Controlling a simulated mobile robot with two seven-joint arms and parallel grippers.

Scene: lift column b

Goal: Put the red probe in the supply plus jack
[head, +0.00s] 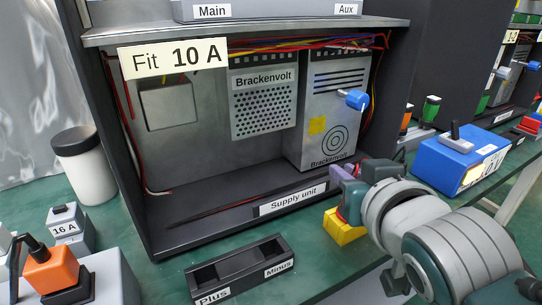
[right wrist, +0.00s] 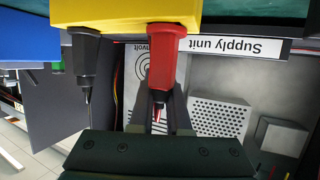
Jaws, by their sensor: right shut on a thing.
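The red probe (right wrist: 166,55) shows in the right wrist view, its red body against a yellow block (right wrist: 130,15) and its tip toward my fingers. My right gripper (right wrist: 160,112) is shut on it. In the head view my right gripper (head: 348,182) is at the front right of the supply unit cabinet, above the yellow block (head: 345,230); the probe is mostly hidden there. A black probe (right wrist: 83,52) is beside the red one, apart from my fingers. A dark block (head: 240,262) with Plus (head: 213,297) and Minus (head: 279,268) labels stands before the cabinet. Jack openings are not clear.
The open supply unit cabinet (head: 145,225) holds Brackenvolt units and loose wires. A white canister (head: 82,165) and a grey box with an orange part (head: 50,275) stand at left. A blue box (head: 445,150) stands at right. Some green bench is clear around the Plus/Minus block.

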